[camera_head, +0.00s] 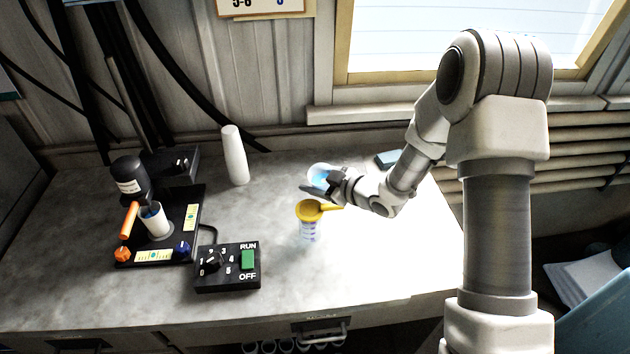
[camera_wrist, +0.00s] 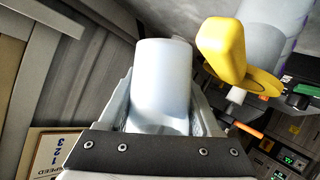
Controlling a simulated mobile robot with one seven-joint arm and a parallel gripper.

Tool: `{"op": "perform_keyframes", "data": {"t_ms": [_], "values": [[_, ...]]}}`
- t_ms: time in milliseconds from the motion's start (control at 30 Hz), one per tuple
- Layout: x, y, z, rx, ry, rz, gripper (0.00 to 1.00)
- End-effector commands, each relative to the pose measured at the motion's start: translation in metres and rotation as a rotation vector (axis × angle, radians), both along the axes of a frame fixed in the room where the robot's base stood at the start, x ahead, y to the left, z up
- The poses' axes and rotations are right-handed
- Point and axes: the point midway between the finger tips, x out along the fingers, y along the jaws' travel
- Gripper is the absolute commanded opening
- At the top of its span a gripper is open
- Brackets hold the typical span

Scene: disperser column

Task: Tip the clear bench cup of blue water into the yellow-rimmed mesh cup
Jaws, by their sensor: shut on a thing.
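The clear bench cup (camera_head: 318,173) with blue water in it is held by my gripper (camera_head: 333,184) just above and behind the mesh cup on the bench. In the wrist view the bench cup (camera_wrist: 163,85) sits between both fingers of my gripper (camera_wrist: 165,100) and looks pale and cloudy. How far it is tilted I cannot tell. The mesh cup (camera_head: 309,231) stands upright on the bench, its yellow rim (camera_head: 307,210) and handle pointing right, close below the held cup. Its yellow handle (camera_wrist: 222,45) is large and near in the wrist view.
A black disperser stand (camera_head: 190,235) with a white beaker (camera_head: 154,219) and an orange handle (camera_head: 129,220) is at left. A black RUN/OFF control box (camera_head: 228,267) is at front. A white cylinder (camera_head: 235,155) stands at back.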

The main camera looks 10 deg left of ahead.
Motion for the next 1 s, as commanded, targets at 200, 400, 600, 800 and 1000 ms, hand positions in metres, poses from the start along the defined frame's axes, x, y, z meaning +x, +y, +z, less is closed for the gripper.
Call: {"op": "perform_keyframes", "data": {"t_ms": [200, 400, 600, 800, 1000], "values": [[-0.0004, 0.0001, -0.0026, -0.015, -0.028, 0.000, 0.06], [-0.0006, 0.0007, -0.0029, -0.030, -0.057, 0.001, 0.06], [-0.0002, 0.0004, -0.0021, -0.047, -0.091, 0.001, 0.06], [-0.0002, 0.0003, -0.0010, -0.065, -0.126, 0.001, 0.06], [-0.0001, 0.0001, -0.0002, -0.085, -0.160, 0.000, 0.06]]}}
